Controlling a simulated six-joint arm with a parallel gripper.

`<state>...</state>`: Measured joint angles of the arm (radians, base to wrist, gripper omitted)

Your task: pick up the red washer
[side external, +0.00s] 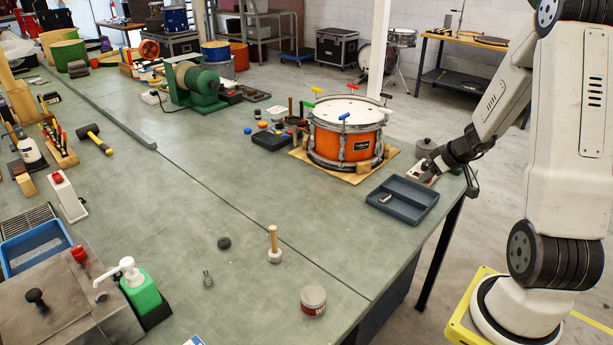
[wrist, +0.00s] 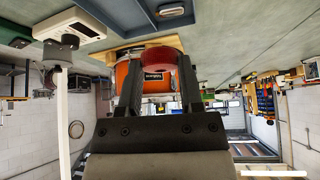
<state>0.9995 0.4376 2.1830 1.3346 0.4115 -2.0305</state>
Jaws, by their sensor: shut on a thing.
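In the wrist view, which appears upside down, the two dark fingers of my gripper (wrist: 160,75) are closed around a dark red round thing, the red washer (wrist: 163,55). The washer shows between the fingertips, in front of the orange drum. In the side external view my gripper (side external: 434,163) is low over the right edge of the bench, right of the drum and behind the dark tray. I cannot make out the washer clearly there.
The orange drum (side external: 335,143) stands on a wooden board (side external: 365,171) close to my gripper. A dark blue tray (side external: 408,219) holds a small metal piece (side external: 385,198). A white box (wrist: 75,22) sits beside the tray.

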